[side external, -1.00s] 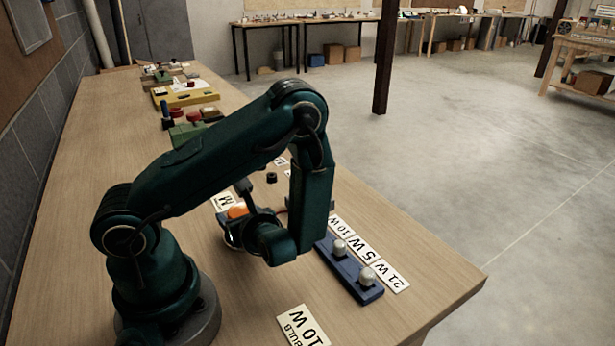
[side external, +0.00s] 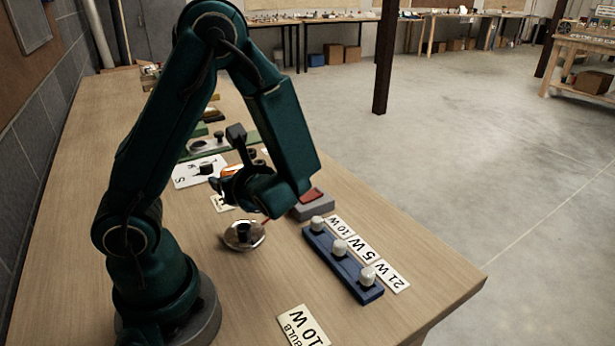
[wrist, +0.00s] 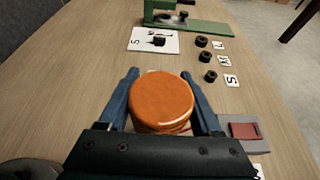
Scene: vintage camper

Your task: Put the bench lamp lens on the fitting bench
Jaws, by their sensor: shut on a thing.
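The orange round lens (wrist: 162,102) sits between the two blue fingers of my gripper (wrist: 160,76) in the wrist view. My gripper is shut on its sides and holds it above the table. In the side view the lens (side external: 231,170) is partly hidden by my gripper (side external: 226,180). A silver lamp bowl (side external: 243,245), open at the top with a dark centre, stands on the table below my gripper, apart from the lens. A green board with an upright fixture (wrist: 212,27) lies ahead; I cannot tell if it is the fitting bench.
A white card marked S (wrist: 140,44) carries a black part. Several black rings (wrist: 210,76) stand by size cards. A grey block with a red pad (wrist: 245,130) is at right. A blue rack (side external: 318,246) holds three white bulbs beside wattage cards.

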